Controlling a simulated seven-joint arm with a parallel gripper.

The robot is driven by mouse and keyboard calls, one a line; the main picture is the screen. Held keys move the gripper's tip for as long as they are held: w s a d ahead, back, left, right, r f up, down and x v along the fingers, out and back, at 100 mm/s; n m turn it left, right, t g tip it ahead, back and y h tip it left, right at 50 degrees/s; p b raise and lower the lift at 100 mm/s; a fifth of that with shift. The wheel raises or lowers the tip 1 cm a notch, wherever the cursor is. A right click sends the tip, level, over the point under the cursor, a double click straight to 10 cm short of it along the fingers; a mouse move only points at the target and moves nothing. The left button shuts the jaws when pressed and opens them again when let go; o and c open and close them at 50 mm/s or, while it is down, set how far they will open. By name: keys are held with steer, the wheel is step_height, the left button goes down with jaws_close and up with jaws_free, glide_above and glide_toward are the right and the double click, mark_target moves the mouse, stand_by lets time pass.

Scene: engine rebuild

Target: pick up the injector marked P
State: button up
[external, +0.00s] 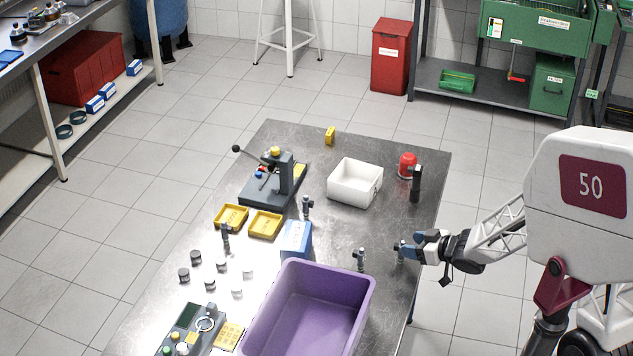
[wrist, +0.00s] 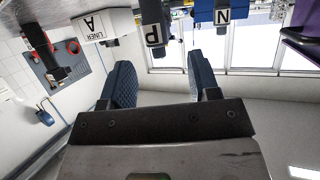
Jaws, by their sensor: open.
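The injector marked P (wrist: 153,32) is a dark piece with a white letter tag, seen upside down in the wrist view between and beyond my fingers. My gripper (wrist: 160,64) is open, with a gap between its two dark blue pads and nothing held. In the external view my gripper (external: 408,247) is low over the table's right edge, pointing left. A small dark injector (external: 401,257) stands right at its fingertips, partly hidden; its letter cannot be read there. An injector marked N (wrist: 222,14) is beside P to the right in the wrist view.
Another injector (external: 360,258) stands left of my gripper. A purple bin (external: 366,300) is at the front, and a white box (external: 355,183) stands farther back. A black upright block (external: 416,184) and red canister (external: 408,165) are near the right edge. Bare table lies between.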

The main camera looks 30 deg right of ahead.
mark_target(397, 244)
steer(key=shift+w+a+f, duration=0.1)
steer(key=shift+w+a, duration=0.05)
steer(key=shift+w, duration=0.15)
steer(key=shift+x, duration=2.65)
steer(key=shift+s+f, duration=0.1)
steer(key=c, duration=1)
steer(key=shift+c, duration=0.2)
steer(key=shift+r, duration=0.55)
steer(key=r, duration=0.2)
steer(key=shift+s+r, duration=0.2)
steer(key=shift+r, duration=0.1)
steer(key=s+d+r, duration=0.1)
steer(key=s, duration=1.4)
steer(key=shift+s, duration=0.2)
